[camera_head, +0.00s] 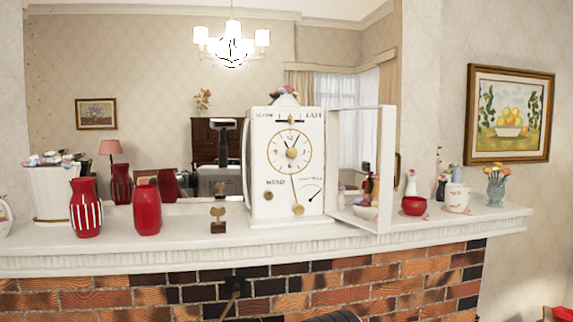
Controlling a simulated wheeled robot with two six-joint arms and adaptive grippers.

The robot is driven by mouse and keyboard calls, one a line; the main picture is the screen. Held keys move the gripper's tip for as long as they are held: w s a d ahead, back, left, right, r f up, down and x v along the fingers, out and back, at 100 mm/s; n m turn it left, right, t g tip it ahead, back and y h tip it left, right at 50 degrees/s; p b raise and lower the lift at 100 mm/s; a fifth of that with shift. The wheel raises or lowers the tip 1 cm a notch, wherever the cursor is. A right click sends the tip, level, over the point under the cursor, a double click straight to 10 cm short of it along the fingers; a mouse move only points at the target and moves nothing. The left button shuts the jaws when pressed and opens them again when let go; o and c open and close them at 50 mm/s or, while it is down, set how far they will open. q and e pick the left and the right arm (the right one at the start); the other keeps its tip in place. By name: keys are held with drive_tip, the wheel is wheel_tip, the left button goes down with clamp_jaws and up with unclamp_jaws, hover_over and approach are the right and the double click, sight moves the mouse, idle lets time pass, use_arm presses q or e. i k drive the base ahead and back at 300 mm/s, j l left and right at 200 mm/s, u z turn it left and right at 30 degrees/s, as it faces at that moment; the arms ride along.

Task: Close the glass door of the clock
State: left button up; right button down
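The white clock (258,180) stands upright on the mantel, slightly right of the middle. Its round dial, gold-coloured pendulum disc and small lower gauge are uncovered. The glass door (386,170) is open, swung out to the right of the clock, with its white frame standing out toward me. Through its pane I see small items and a curtain behind it.
On the white mantel (180,250), a small brown figurine (218,215) stands left of the clock, with red vases (147,208) further left. A red bowl (414,206) and white cup (457,198) stand right of the door. A mirror behind reflects the room.

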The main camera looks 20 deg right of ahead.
sight(388, 143)
drive_tip(key=l+u, duration=0.1)
drive_tip(key=l, duration=1.05)
drive_tip(key=k+l+u, duration=0.15)
drive_tip(key=l, duration=0.95)
drive_tip(key=k+l+u, duration=0.15)
drive_tip(key=l, duration=0.95)
drive_tip(key=k+l+u, duration=0.15)
drive_tip(key=l, duration=0.4)
drive_tip(key=k, duration=0.45)
